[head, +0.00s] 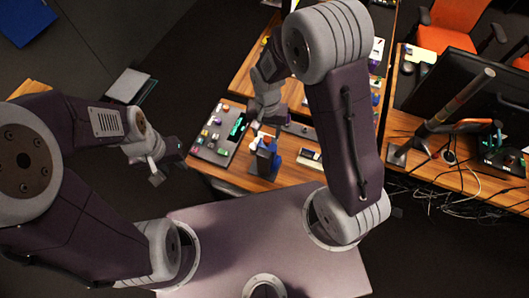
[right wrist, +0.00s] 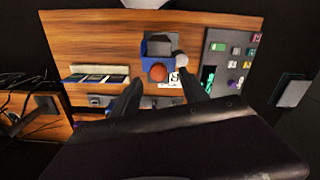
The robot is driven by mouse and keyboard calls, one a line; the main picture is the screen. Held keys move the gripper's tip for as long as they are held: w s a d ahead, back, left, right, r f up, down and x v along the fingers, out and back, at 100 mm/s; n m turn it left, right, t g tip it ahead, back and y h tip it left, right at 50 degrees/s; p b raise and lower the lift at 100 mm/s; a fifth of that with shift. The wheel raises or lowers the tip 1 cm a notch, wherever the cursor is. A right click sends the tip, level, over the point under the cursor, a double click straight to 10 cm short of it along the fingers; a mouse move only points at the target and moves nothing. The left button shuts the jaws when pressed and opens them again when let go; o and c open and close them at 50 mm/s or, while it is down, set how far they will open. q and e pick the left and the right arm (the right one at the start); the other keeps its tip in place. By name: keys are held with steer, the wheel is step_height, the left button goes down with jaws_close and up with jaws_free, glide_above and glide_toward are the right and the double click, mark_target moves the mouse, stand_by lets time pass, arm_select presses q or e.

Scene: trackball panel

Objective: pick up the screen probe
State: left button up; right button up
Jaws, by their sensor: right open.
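My right gripper (head: 267,122) is open and hangs over the wooden table. In the right wrist view its two dark fingers (right wrist: 158,92) stand apart, with nothing seen held between them. Just beyond them is a blue and grey holder (right wrist: 157,46) with an orange-red ball (right wrist: 158,72). A pale round-tipped piece (right wrist: 180,57) stands beside the holder, near one fingertip; I cannot tell for certain whether it is the screen probe. In the head view the blue holder (head: 265,163) is below the right gripper. My left gripper (head: 155,170) is off the table at left; its opening is unclear.
A dark panel (head: 217,134) with coloured buttons and a green display lies left of the holder. A white-edged device (head: 309,158) lies to its right. A monitor (head: 480,90) and loose cables (head: 455,180) are at far right. Bare wood (right wrist: 85,40) shows around the holder.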

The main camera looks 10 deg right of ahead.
mark_target(267, 137)
step_height(267, 137, down, 4)
steer(key=shift+s+d+f+p, duration=0.1)
steer(key=shift+p, duration=0.4)
steer(key=shift+f, duration=0.25)
jaws_close()
stand_by(0.8)
